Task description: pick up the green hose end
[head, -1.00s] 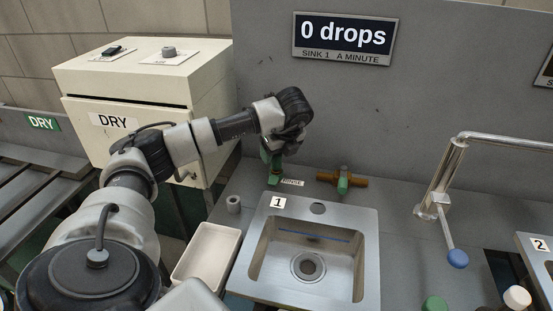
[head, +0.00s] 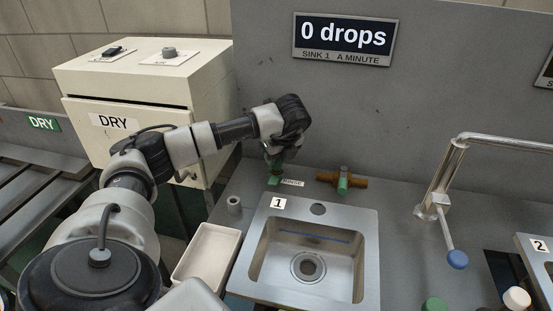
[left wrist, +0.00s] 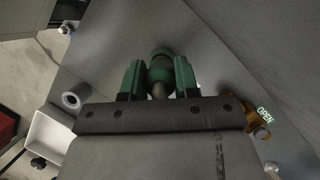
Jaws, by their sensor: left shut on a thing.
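The green hose end (left wrist: 159,68) stands between my left gripper's two green-padded fingers in the left wrist view. My left gripper (left wrist: 159,76) is shut on it. In the head view my left gripper (head: 275,161) points down behind the left back corner of sink 1, by the small label next to it. There the hose end is mostly hidden by the fingers, and I cannot tell whether it is clear of its seat. My right gripper is not in view.
Sink 1 (head: 256,262) is right of the gripper, with a brass valve with a green handle (head: 343,186) behind it. A white tray (head: 183,281) and a grey ring (head: 234,205) are at left. The grey back wall (head: 430,80) rises close behind. A cream DRY box (head: 125,85) stands left.

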